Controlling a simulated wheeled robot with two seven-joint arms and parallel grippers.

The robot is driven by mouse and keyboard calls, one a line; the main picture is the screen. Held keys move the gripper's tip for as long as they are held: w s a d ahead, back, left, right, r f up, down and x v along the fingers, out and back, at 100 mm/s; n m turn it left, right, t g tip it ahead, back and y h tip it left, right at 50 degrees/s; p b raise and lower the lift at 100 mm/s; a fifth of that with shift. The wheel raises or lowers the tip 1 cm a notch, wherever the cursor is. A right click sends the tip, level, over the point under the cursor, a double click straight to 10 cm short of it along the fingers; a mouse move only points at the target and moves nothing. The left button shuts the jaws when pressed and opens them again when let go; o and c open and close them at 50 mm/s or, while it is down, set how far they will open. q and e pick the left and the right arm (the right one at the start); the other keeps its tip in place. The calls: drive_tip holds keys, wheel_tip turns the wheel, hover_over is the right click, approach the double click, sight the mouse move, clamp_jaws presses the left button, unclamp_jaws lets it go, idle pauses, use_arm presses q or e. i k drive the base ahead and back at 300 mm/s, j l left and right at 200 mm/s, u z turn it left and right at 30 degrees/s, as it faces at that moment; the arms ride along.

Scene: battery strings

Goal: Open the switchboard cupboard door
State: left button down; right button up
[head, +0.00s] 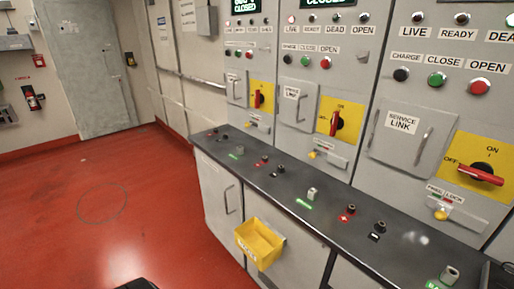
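The grey switchboard runs from the middle to the right, with a dark counter (262,172) along its front. Under the counter is a grey cupboard door (211,195) with an upright bar handle (229,199); it looks shut. Another grey front (300,262) is beside it, partly hidden by a yellow bin (260,243). Small service link doors with handles sit above the counter, one (400,136) at right and one (296,104) in the middle; they look shut. Neither gripper can be made out; only unclear dark shapes show at the bottom and lower right edges.
Red rotary switches on yellow plates (341,119) and knobs stand out from the panels. Terminals and knobs stick up along the counter. The red floor (95,205) at left is clear.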

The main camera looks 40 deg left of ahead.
sight(222, 192)
drive_tip(key=u, duration=1.75)
